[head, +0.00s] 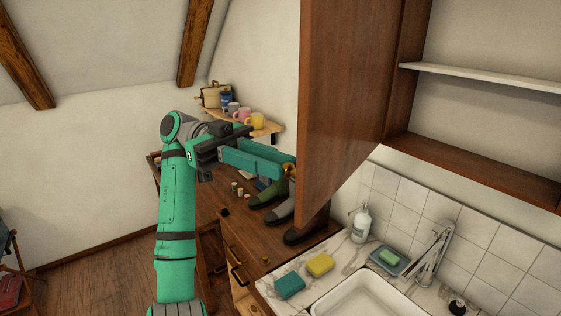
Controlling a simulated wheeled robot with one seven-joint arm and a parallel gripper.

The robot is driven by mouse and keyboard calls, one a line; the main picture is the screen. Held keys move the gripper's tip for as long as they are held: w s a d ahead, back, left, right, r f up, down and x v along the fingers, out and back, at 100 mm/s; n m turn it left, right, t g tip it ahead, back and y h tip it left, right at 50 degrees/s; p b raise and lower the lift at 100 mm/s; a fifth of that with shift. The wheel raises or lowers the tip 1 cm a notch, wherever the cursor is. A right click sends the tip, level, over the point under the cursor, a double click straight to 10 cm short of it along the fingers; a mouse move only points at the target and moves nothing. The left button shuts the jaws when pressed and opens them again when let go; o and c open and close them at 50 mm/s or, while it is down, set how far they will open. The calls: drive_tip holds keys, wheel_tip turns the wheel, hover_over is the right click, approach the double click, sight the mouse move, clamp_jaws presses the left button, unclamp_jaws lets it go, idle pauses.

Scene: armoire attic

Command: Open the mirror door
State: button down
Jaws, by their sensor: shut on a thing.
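The cabinet door (350,95) stands swung well out from the wall cabinet, its brown wooden inner side facing the camera. Its mirror face is turned away and hidden. My gripper (288,167) reaches in from the left to the door's outer edge. Its teal fingers are shut on a small brass-coloured knob (289,171) at the lower part of the door. The far side of the grip is partly hidden by the door.
The open wall cabinet (480,165) has a white shelf (480,77). Below are a sink (365,297), faucet (434,254), soap bottle (361,224) and sponges (320,264). Dark shoes (270,195) stand on the wooden counter under my gripper. A mug shelf (268,127) is behind.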

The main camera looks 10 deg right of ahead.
drive_tip(key=shift+w+a, duration=0.15)
drive_tip(key=shift+w, duration=0.3)
drive_tip(key=shift+w+a, duration=0.1)
